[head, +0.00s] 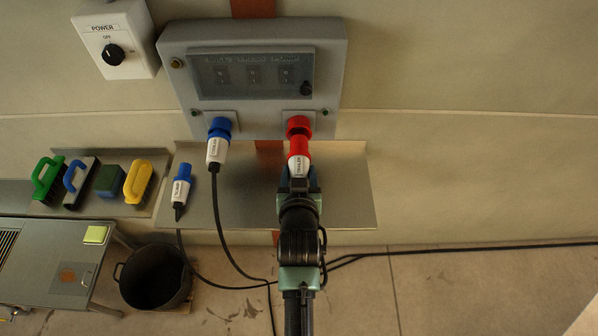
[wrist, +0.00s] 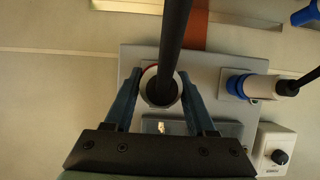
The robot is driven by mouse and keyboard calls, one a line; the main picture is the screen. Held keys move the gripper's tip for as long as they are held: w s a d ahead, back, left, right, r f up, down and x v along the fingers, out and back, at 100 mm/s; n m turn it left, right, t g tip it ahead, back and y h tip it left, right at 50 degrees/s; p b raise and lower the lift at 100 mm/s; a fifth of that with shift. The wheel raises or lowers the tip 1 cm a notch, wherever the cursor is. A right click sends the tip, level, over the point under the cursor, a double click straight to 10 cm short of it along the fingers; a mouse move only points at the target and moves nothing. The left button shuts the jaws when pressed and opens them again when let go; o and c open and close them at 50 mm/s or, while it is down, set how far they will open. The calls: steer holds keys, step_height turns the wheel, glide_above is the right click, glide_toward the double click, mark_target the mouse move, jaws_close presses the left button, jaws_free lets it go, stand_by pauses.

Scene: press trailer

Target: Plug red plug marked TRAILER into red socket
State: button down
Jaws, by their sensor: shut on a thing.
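The plug marked TRAILER, with a red front and white body (head: 299,165), is in my gripper (head: 298,184). Its red end points up at the red socket (head: 299,126) on the grey box's lower right. The two red parts are in line and very close; I cannot tell whether they touch or the plug has entered. In the wrist view my gripper's fingers (wrist: 162,88) stand on both sides of the plug's white rear (wrist: 149,99). Its black cable (wrist: 174,35) crosses in front. Only a sliver of red shows there, and the socket is hidden.
A blue-and-white plug (head: 216,148) sits at the blue socket (head: 221,124) to the left. Another blue plug (head: 181,187) lies on the metal shelf (head: 345,190). A power switch box (head: 115,45), several brushes and a black bucket (head: 152,277) are left. The right wall is clear.

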mark_target(299, 156)
steer(key=shift+w+b, duration=1.8)
steer(key=shift+w, duration=1.15)
steer(key=shift+c, duration=0.7)
jaws_free()
steer(key=shift+s, duration=0.2)
steer(key=shift+s+r, duration=0.1)
steer(key=shift+s, duration=0.2)
steer(key=b+v, duration=0.2)
steer(key=v, duration=1)
steer(key=shift+r, duration=0.15)
